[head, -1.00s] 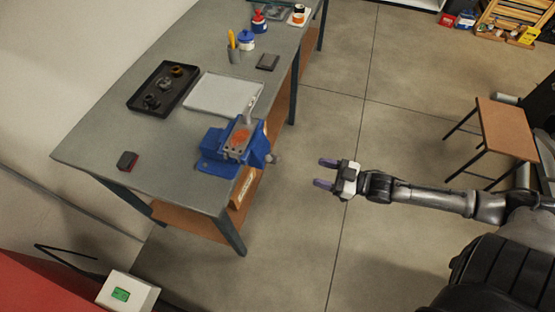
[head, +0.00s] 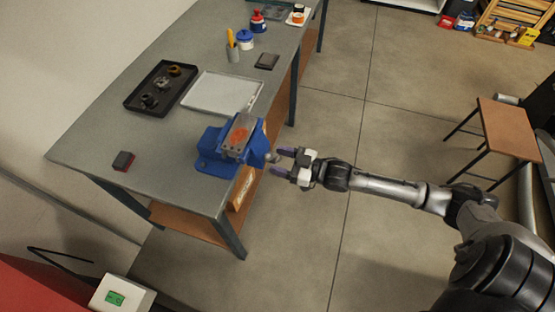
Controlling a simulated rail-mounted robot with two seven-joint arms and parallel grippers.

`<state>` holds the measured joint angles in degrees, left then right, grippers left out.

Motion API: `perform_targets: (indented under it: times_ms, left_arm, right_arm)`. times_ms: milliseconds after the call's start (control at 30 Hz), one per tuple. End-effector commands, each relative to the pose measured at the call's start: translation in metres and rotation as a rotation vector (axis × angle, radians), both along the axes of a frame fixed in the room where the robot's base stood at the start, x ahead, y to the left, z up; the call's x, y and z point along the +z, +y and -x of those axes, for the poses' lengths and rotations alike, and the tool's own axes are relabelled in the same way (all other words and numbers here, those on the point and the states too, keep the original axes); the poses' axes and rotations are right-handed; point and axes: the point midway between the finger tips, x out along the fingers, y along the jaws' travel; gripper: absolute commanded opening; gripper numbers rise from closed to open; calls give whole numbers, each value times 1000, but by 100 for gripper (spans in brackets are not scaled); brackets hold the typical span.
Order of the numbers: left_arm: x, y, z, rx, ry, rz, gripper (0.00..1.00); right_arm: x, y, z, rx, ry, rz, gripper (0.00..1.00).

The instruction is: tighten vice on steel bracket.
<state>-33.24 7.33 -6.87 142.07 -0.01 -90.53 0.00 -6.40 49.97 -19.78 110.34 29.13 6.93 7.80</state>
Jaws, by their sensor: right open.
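The blue vice (head: 211,149) is mounted at the near right edge of the workbench. Its top has grey metal jaws with an orange-brown patch (head: 239,136). I cannot clearly make out a separate steel bracket between the jaws. The vice's grey screw end and handle (head: 271,157) stick out past the bench edge to the right. My right gripper (head: 281,161) is open, its two purple fingers pointing left at the handle. The fingertips are very close to the handle; I cannot tell whether they touch it. My left gripper is not in view.
A wooden stool (head: 508,128) stands right. Floor between is clear.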

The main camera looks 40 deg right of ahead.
Motion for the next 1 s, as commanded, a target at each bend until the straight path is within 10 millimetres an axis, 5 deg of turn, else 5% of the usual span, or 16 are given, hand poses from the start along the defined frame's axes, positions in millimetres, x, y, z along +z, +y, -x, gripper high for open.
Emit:
perform_targets:
  times_ms: [533,1000]
  left_arm:
    - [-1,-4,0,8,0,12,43]
    - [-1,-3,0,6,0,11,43]
  right_arm:
    - [0,5,-8,1,0,0,57]
    - [0,5,-8,1,0,0,12]
